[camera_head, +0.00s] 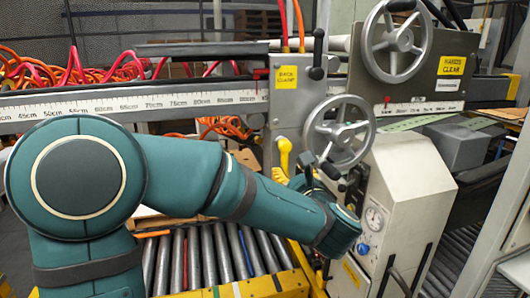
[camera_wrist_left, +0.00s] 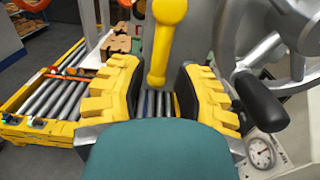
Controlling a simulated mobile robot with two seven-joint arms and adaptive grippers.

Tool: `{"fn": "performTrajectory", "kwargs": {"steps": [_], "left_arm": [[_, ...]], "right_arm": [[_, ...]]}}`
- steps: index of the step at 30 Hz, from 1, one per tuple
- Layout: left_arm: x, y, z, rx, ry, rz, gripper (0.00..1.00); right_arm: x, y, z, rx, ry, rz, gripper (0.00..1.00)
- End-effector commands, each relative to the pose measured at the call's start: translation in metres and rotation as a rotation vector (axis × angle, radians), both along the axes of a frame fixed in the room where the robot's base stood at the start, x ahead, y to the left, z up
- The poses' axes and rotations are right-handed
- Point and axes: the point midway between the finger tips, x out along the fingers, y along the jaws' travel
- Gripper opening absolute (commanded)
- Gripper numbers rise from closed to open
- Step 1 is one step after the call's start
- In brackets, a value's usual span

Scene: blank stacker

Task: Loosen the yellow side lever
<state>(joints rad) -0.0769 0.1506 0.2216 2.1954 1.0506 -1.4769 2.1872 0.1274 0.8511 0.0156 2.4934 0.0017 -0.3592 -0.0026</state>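The yellow side lever (camera_head: 284,155) hangs from the grey machine housing below the "BACK CLAMP" label. In the left wrist view the yellow lever (camera_wrist_left: 166,40) points down, its rounded lower end between my left gripper's (camera_wrist_left: 160,72) two yellow-padded fingers. The fingers are spread, with a visible gap on each side of the lever. In the head view my left gripper (camera_head: 318,172) is partly hidden by my own wrist, just right of and below the lever. My right gripper is in neither view.
A silver handwheel (camera_head: 340,132) stands close right of the lever; its black handle (camera_wrist_left: 262,102) is near my right-hand finger. A larger handwheel (camera_head: 397,42) is above. A gauge box (camera_head: 395,215) stands at right. A roller conveyor (camera_head: 205,262) lies below.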

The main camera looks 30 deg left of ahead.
Motion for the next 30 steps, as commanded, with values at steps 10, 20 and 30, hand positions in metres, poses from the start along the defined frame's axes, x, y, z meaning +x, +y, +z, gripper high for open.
{"fn": "performTrajectory", "kwargs": {"steps": [10, 20, 30], "left_arm": [[0.015, 0.017, 0.0, 0.0, 0.001, 0.001, 0.31], [0.003, 0.031, 0.003, 0.215, 0.253, 0.002, 0.31], [-0.001, 0.035, 0.008, 0.3, 0.352, 0.001, 0.31]], "right_arm": [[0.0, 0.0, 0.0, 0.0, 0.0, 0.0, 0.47], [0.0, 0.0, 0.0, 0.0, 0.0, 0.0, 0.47], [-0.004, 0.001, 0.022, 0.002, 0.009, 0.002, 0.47]]}}
